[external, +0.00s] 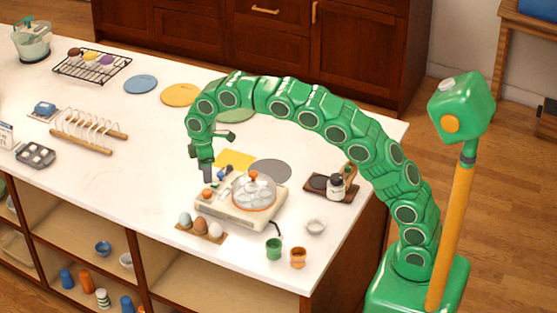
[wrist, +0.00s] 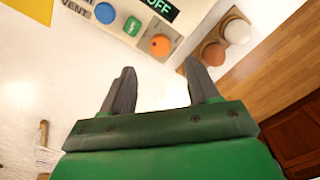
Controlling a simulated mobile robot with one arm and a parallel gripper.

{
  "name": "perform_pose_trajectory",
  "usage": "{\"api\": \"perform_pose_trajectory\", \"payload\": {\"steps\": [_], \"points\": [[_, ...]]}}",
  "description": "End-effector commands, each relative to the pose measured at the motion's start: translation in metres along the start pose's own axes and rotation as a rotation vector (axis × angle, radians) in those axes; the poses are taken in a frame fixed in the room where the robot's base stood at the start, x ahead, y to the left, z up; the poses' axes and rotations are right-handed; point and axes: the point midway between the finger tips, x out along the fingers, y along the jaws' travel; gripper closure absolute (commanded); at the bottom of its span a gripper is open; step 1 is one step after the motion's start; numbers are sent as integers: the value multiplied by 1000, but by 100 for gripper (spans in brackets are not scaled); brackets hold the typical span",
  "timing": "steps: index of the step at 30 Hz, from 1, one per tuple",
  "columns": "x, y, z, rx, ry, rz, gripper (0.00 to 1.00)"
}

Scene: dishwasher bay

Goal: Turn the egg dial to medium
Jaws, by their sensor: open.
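The egg cooker (external: 240,205) is a cream base with a clear domed lid on the counter. In the wrist view its front panel (wrist: 178,22) shows an orange dial (wrist: 160,45), a blue knob (wrist: 105,13) marked VENT, and a display reading OFF. The dial also shows small in the external view (external: 207,193). The dial's exact setting cannot be read. My gripper (wrist: 160,80) is open and empty, its two dark fingers apart. In the wrist view the dial appears beyond and between the fingertips, not touched. In the external view my gripper (external: 208,176) hangs just above the panel end.
A wooden holder (external: 190,236) with several eggs (external: 201,226) sits at the cooker's front left. Green (external: 274,249) and orange (external: 298,257) cups stand in front right. A yellow sheet (external: 235,159) lies behind.

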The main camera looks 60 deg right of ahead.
Motion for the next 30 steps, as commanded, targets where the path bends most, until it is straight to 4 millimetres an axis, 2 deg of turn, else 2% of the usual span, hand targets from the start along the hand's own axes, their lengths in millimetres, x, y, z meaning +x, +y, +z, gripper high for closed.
{"api": "perform_pose_trajectory", "payload": {"steps": [8,21,30], "points": [[19,0,0,0,-2,-1,40],[75,0,1,0,-4,-1,40],[78,0,0,0,-1,0,40]]}}
